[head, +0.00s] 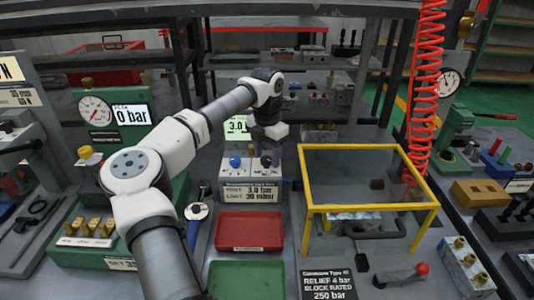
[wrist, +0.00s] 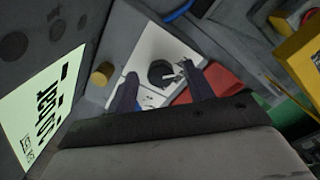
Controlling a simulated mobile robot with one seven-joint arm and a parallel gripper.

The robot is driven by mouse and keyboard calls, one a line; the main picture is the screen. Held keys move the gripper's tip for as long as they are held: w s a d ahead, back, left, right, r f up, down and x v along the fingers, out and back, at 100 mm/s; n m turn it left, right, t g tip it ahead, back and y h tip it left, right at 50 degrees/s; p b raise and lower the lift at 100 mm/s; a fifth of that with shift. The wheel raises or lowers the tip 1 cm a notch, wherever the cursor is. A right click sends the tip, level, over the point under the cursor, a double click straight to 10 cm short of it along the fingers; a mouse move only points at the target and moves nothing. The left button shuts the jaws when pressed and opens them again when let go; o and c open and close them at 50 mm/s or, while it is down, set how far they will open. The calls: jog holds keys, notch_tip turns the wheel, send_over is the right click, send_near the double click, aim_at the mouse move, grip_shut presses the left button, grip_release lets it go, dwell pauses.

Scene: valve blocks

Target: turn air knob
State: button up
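A grey block with a white front label (head: 250,192) stands in the middle of the bench in the head view. A blue knob (head: 235,162) and darker knobs show on its top. My gripper (head: 267,153) is over the right part of this block and hides some of it. In the wrist view, a round black knob (wrist: 161,72) with a white pointer sits on a white panel (wrist: 165,45). My gripper (wrist: 160,92) is open, with one dark finger on each side of this knob in the picture. Contact cannot be told. I cannot read which knob is marked air.
A brass knob (wrist: 102,74) is left of the fingers. A yellow frame (head: 371,208) stands close on the right in the head view, with a red coiled hose (head: 425,90) behind. Red (head: 249,231) and green (head: 246,280) trays lie in front. A gauge block (head: 95,110) stands left.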

aim_at(267, 158)
notch_tip(267, 158, up, 14)
jog(key=b, duration=0.1)
dwell(0.5)
jog(key=shift+f, duration=0.1)
